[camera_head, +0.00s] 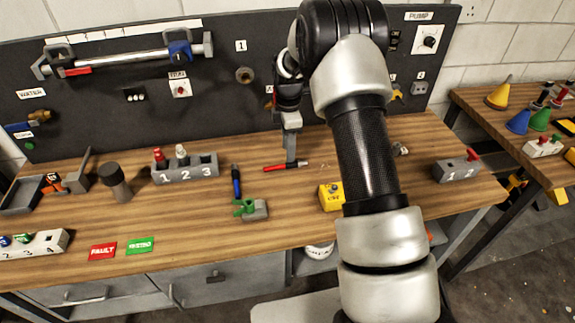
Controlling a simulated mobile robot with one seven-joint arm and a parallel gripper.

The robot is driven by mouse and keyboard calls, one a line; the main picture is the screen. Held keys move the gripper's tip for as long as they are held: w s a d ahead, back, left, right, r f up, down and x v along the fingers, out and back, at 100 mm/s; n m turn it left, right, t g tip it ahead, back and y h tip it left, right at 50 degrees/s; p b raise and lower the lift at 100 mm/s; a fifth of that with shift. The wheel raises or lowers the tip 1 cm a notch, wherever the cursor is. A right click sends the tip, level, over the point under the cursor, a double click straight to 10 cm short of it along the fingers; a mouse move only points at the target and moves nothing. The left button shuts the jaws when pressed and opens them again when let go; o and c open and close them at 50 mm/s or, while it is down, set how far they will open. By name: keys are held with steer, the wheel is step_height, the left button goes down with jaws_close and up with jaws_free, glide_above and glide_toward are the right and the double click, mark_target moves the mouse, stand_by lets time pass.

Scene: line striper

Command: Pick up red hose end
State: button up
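My gripper (291,163) points straight down at the middle of the workbench, over a thin red rod (275,168) with a dark end that lies flat on the wood. The fingertips meet the rod near its dark end. I cannot tell whether they are open or closed around it, or whether the rod is a hose end. A red-topped fitting (159,158) stands in the left slot of a grey block numbered 1 2 3 (185,173). Another red piece (473,155) is at the right of a grey block numbered 1 2 (456,171). My arm hides part of the bench.
A blue-and-black rod (236,181), a green-handled valve piece (250,208) and a yellow box (330,196) lie near my gripper. A dark cylinder (116,182) stands left. The dark panel (225,110) rises behind. Bare wood lies at front centre.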

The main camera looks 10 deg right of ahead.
mark_target(286, 166)
steer(key=shift+s+a+f+p, duration=0.15)
steer(key=shift+f+p, duration=0.3)
steer(key=shift+f, duration=2.25)
jaws_close()
